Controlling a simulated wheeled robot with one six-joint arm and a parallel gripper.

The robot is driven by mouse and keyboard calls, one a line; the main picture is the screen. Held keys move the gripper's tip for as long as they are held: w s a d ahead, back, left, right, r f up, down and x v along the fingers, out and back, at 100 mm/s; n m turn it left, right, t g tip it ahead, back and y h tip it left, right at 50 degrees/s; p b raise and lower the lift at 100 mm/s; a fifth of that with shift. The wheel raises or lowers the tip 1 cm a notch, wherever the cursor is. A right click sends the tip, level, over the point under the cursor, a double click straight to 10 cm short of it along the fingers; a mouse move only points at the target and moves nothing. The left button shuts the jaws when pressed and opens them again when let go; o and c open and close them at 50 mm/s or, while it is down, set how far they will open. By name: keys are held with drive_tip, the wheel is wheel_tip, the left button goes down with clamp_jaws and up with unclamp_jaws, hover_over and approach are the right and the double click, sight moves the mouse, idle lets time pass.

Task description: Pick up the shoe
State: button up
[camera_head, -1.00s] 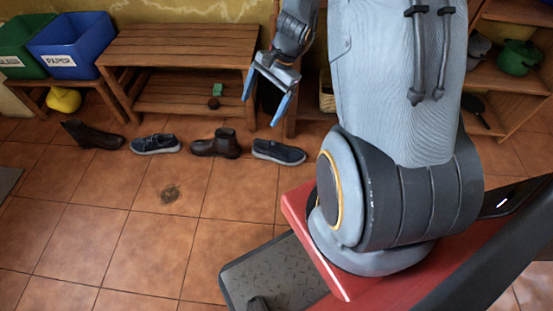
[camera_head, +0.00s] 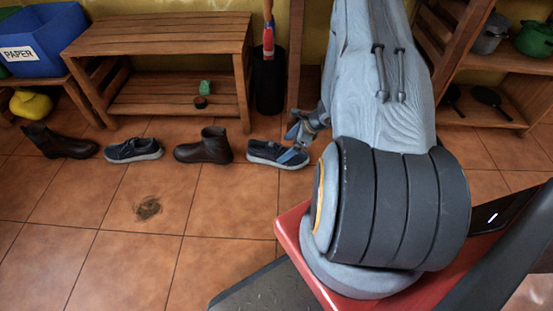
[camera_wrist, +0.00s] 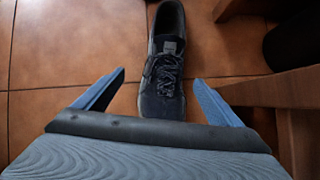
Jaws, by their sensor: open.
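A dark blue shoe (camera_head: 278,154) with a pale sole stands upright on the tiled floor at the right end of a row of footwear. In the wrist view the shoe (camera_wrist: 165,60) points toward me, its laces up and its toe end between my fingers, partly hidden by my gripper. My gripper (camera_head: 297,144) is down at the right side of this shoe in the head view. In the wrist view its two blue fingers (camera_wrist: 155,90) are open, one on each side of the shoe, with gaps between. A similar blue shoe (camera_head: 133,150) stands further left.
A brown boot (camera_head: 204,147) and a dark boot (camera_head: 59,142) stand in the same row. A slatted wooden bench (camera_head: 160,35) is behind. A wooden leg and board (camera_wrist: 280,88) are close on the right in the wrist view.

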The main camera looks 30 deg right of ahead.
sight(277, 154)
drive_tip(key=shift+w+d+b+x, duration=0.15)
drive_tip(key=shift+b+x, duration=1)
drive_tip(key=shift+x, duration=0.75)
drive_tip(key=shift+w+d+b+x, duration=0.1)
drive_tip(key=shift+d+b+x, duration=0.1)
drive_tip(key=shift+b+x, duration=1.3)
drive_tip(key=shift+w+a+f+p, duration=0.15)
drive_tip(key=shift+f+p, duration=0.2)
drive_tip(key=shift+p, duration=0.1)
